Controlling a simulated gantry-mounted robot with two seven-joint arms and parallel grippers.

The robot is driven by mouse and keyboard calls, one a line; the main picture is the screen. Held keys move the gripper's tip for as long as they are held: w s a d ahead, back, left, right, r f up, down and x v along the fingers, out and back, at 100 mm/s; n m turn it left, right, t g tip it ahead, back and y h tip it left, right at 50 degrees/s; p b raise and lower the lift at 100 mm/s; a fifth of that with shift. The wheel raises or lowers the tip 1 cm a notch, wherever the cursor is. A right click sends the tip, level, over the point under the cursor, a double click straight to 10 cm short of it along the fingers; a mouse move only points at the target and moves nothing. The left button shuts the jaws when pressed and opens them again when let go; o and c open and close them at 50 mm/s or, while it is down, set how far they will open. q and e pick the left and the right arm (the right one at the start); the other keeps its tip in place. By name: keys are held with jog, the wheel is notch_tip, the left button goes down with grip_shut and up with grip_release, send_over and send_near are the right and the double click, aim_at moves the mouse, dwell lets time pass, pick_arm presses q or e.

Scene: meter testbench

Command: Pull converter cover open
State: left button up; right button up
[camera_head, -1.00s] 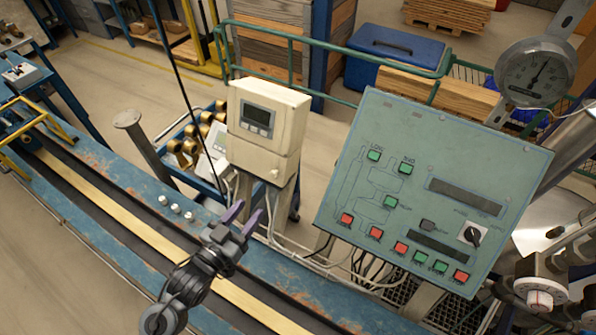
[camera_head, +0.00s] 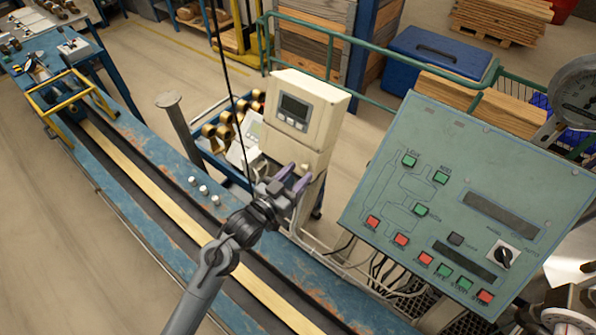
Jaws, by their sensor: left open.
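The converter (camera_head: 303,112) is a cream box with a small grey display and buttons, standing upright behind the bench. Its lower cream section (camera_head: 292,157) shows below the display part and is partly hidden by my gripper. I cannot tell whether the cover is shut. My left gripper (camera_head: 296,180) has purple-tipped fingers. It is open and empty, in front of the lower part of the converter. I cannot tell whether it touches it.
A green control panel (camera_head: 450,205) with red and green buttons stands right of the converter. A round gauge (camera_head: 578,95) is at the right edge. The blue bench (camera_head: 150,160) holds several small white knobs. A thin dark cable hangs left of the converter.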

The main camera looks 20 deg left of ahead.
pick_arm(q)
jog(key=shift+w+d, duration=0.15)
jog(key=shift+w, duration=0.25)
grip_shut()
